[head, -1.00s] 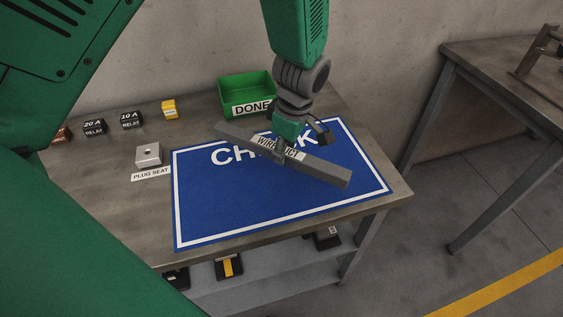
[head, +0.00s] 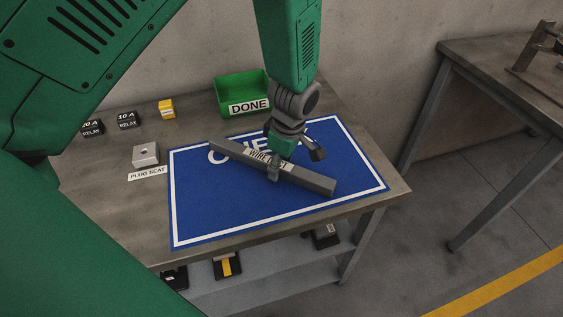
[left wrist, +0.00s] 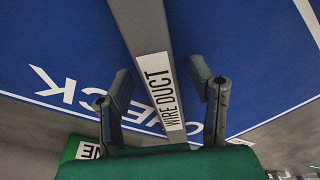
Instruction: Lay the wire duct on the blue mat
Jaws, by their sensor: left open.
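The wire duct (head: 302,177), a long grey bar with a white "WIRE DUCT" label, lies slantwise across the blue mat (head: 215,215) and appears to rest on it. It covers part of the mat's "CHECK" lettering. My left gripper (head: 273,170) is over the duct's middle. In the left wrist view my left gripper (left wrist: 166,88) is open, with one finger on each side of the wire duct (left wrist: 145,28) and a gap to each side. The blue mat (left wrist: 60,45) spreads beneath. My right gripper is not in view.
A green "DONE" bin (head: 243,93) stands behind the mat. A grey plug seat block (head: 146,153), relays (head: 127,119) and a yellow part (head: 166,108) are at the left. The mat's front is clear. Another table (head: 500,75) stands at the right.

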